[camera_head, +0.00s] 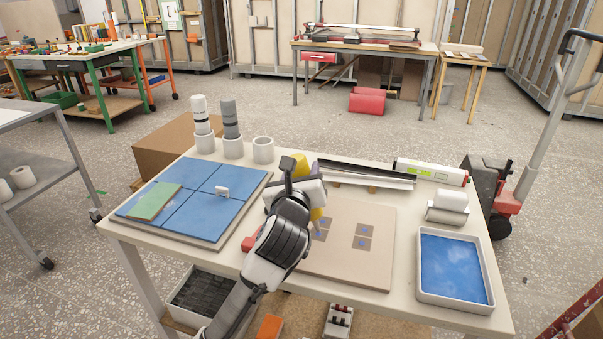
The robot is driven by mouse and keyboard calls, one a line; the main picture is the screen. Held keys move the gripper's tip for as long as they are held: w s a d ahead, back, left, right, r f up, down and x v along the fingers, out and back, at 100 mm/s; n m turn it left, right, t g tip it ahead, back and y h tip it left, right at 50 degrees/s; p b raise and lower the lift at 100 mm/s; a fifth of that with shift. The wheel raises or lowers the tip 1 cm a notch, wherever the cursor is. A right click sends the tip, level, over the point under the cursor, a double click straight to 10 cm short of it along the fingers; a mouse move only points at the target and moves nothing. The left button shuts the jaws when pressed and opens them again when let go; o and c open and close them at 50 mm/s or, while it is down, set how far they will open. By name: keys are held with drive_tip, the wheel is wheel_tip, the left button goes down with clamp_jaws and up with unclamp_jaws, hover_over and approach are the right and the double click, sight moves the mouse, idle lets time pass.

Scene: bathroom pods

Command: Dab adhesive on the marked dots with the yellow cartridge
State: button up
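The yellow cartridge (301,166) stands roughly upright, slightly tilted, at my gripper (311,192), which appears shut around its middle; my arm hides most of the fingers. The cartridge's lower end points down at the left part of a beige board (345,268). I cannot tell whether the tip touches the board.
A white cartridge (200,113) and grey cartridge (230,119) stand in cups at back left, beside an empty cup (263,150). Blue tiles (177,220) lie left. A metal channel (366,174) lies behind the board; a blue-filled tray (452,268) and white roll (452,201) are right.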

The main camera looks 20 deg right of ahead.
sight(302, 161)
drive_tip(key=shift+f+b, duration=0.55)
drive_tip(key=shift+b, duration=0.1)
idle(1.0)
drive_tip(key=shift+r+p, duration=1.2)
drive_tip(key=shift+r, duration=0.9)
